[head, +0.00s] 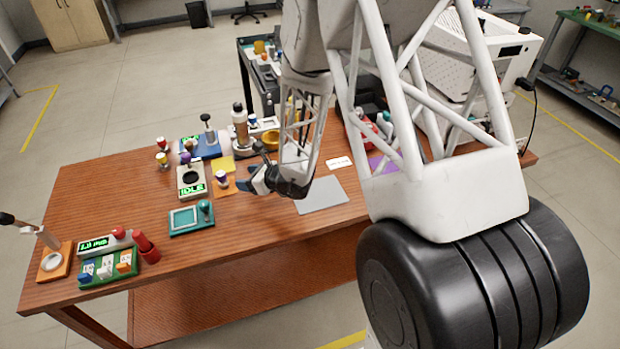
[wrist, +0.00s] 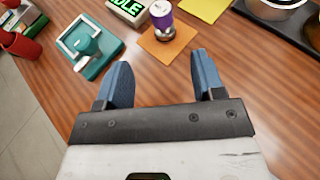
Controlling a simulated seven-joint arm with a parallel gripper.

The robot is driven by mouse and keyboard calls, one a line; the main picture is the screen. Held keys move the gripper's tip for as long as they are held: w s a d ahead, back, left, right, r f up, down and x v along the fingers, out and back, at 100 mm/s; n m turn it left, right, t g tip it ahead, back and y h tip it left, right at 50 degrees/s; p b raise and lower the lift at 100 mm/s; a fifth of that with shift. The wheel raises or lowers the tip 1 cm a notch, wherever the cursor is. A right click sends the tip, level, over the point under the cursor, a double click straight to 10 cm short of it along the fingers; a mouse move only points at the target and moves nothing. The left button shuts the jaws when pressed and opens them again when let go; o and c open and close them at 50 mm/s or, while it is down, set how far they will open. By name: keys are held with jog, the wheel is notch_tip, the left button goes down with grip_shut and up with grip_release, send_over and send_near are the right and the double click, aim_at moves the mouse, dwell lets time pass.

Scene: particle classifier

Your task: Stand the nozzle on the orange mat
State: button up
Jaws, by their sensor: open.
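The orange mat (wrist: 183,40) lies flat on the wooden table in the wrist view. A small purple piece with a silver base (wrist: 161,16), which looks like the nozzle, stands upright on it; its top is cut off by the frame edge. In the head view the same piece (head: 222,178) is on the mat (head: 229,190), just left of my gripper (head: 254,182). My gripper's two blue fingers (wrist: 163,66) are apart with nothing between them. They are clear of the piece.
A teal tray device (wrist: 88,46) and a box with a green "IDLE" display (head: 191,181) stand near the mat. A yellow mat (head: 223,164) lies behind it, and a grey plate (head: 322,196) lies right of my gripper.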

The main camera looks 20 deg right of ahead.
jog(key=s+a+r+n+g, duration=0.3)
jog(key=s+r+n+g, duration=0.4)
jog(key=s+r+n, duration=1)
jog(key=s+d+r+n+h, duration=0.4)
jog(key=s+d+r+h, duration=0.1)
jog(key=s, duration=0.5)
jog(key=s+d+r+n+h, duration=0.5)
jog(key=s+d+r, duration=0.3)
jog(key=s, duration=0.3)
jog(key=shift+d+n, duration=0.3)
jog(key=shift+d, duration=0.2)
jog(key=shift+r, duration=0.1)
